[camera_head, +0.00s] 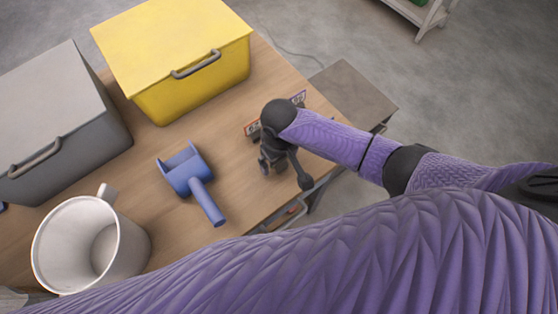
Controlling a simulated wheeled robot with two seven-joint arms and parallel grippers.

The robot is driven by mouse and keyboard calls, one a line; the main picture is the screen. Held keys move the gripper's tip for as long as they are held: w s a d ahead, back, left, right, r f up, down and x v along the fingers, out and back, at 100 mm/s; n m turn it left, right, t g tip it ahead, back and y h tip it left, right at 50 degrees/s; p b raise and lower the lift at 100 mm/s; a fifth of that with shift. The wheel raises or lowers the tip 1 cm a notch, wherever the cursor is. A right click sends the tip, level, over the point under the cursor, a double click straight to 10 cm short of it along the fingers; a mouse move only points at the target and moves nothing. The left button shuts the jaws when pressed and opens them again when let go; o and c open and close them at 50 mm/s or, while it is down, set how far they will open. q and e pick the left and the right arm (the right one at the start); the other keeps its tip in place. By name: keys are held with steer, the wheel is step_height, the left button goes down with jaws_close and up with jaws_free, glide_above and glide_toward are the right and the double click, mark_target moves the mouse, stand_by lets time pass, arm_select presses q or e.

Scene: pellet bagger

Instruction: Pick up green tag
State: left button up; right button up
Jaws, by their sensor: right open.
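No green tag can be made out in the head view. My right gripper (272,166) is over the right part of the wooden table, pointing down, with its jaws open. I see nothing between its fingers, but the wrist and hand hide part of the table there. A small red-and-white item (298,98) shows behind the gripper, partly covered by it; a similar red-and-white piece appears on its left side. My left gripper is out of view.
A yellow lidded bin (195,85) and a grey lidded bin (60,130) stand at the back and left of the table (240,190). A blue scoop (190,172) lies left of the gripper. A white mug-like jug (130,245) stands front left. A brown surface (355,95) adjoins at right.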

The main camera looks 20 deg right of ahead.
steer(key=shift+r, duration=0.15)
steer(key=c, duration=1.3)
